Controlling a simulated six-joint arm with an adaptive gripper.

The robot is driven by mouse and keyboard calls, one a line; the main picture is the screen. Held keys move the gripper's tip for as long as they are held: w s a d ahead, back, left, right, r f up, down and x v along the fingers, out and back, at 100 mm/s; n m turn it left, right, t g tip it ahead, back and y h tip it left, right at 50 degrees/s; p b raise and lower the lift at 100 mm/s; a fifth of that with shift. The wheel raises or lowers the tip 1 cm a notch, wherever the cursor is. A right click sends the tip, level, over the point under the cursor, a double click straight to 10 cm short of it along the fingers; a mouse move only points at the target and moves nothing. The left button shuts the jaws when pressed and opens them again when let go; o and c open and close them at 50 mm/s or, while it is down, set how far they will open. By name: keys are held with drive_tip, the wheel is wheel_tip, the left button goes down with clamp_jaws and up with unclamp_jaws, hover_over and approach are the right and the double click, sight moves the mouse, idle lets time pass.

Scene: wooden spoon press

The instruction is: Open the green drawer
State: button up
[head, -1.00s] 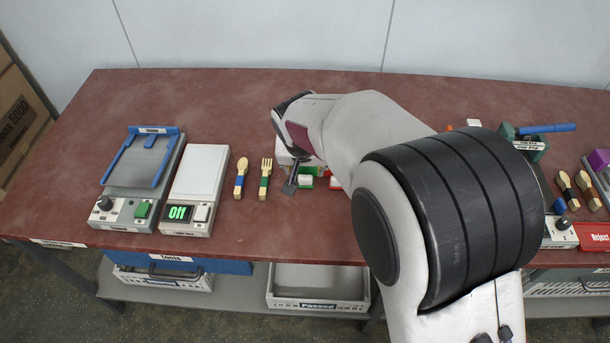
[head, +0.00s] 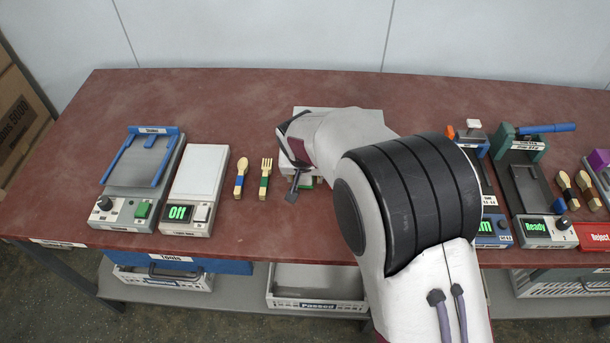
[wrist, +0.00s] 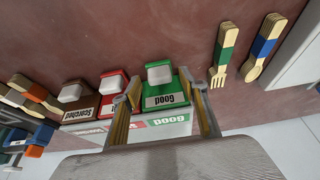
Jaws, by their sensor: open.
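The green drawer (wrist: 165,91) with a white handle (wrist: 159,74) and a "Good" label shows in the wrist view, at the front of a pale drawer unit (wrist: 170,127). My gripper (wrist: 164,84) is open, one finger on each side of the green drawer front and handle. I see no clear contact with the handle. In the head view my gripper (head: 292,194) is at the front of the drawer unit (head: 372,115), and my arm hides most of it.
A red drawer (wrist: 112,88) and a brown "Scorched" drawer (wrist: 78,102) stand beside the green one. A fork (head: 265,180) and a spoon (head: 240,178) lie left of my gripper. A scale (head: 199,177) stands farther left. The table in front is clear.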

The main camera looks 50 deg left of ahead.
drive_tip(key=shift+w+a+f, duration=0.1)
drive_tip(key=shift+f, duration=0.3)
clamp_jaws()
drive_tip(key=shift+s+d, duration=5.6)
drive_tip(key=shift+d, duration=0.05)
